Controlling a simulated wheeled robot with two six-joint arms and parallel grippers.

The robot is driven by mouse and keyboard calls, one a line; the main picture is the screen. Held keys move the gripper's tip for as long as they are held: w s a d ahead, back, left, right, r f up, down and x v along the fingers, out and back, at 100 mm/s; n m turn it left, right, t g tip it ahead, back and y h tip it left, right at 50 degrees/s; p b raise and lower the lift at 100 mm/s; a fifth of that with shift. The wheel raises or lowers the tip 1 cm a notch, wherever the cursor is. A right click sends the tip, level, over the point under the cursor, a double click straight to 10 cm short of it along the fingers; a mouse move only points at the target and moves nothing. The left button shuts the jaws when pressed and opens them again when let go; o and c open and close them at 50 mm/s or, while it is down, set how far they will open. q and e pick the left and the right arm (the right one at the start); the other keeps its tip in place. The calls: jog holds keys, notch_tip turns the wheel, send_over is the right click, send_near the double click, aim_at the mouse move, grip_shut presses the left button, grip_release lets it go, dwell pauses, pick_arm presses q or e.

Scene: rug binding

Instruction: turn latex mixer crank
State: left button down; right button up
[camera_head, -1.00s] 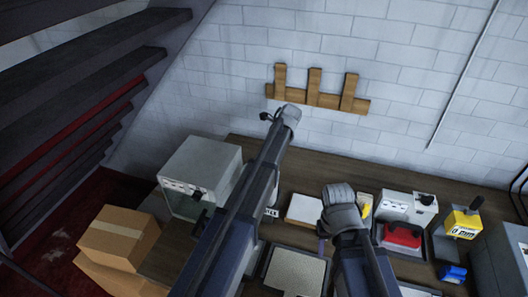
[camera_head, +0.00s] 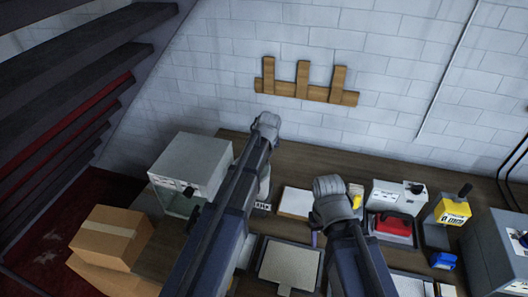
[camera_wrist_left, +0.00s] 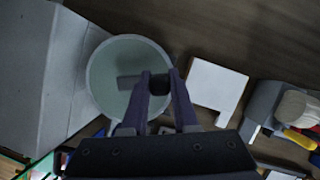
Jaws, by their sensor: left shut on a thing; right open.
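My left gripper (camera_head: 267,121) is at the end of the left arm, which reaches over the workbench. In the left wrist view my left gripper (camera_wrist_left: 162,80) is shut on the dark crank knob (camera_wrist_left: 158,87). A short grey crank arm (camera_wrist_left: 129,82) runs left from the knob, over the pale green round mixer vessel (camera_wrist_left: 103,62). In the head view my left arm covers most of the mixer, and I cannot make out the crank there. My right gripper (camera_head: 328,186) is open over the bench, apart from the mixer; it looks empty.
A grey box (camera_head: 190,155) stands left of my left arm, with cardboard boxes (camera_head: 105,235) beside the bench. A white block (camera_head: 295,202), red item (camera_head: 393,224) and yellow device (camera_head: 453,211) lie to the right. A wooden rack (camera_head: 303,92) hangs on the wall.

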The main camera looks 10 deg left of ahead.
pick_arm(q)
jog(key=shift+s+d+m+h, duration=0.15)
jog(key=shift+s+m+h, duration=0.3)
jog(key=shift+m, duration=0.55)
jog(key=shift+s, duration=0.1)
jog(key=c, duration=0.7)
grip_release()
jog(key=shift+r, duration=0.1)
jog(key=p+v, duration=0.7)
jog(key=shift+s+r, duration=0.2)
jog(key=shift+r, duration=0.05)
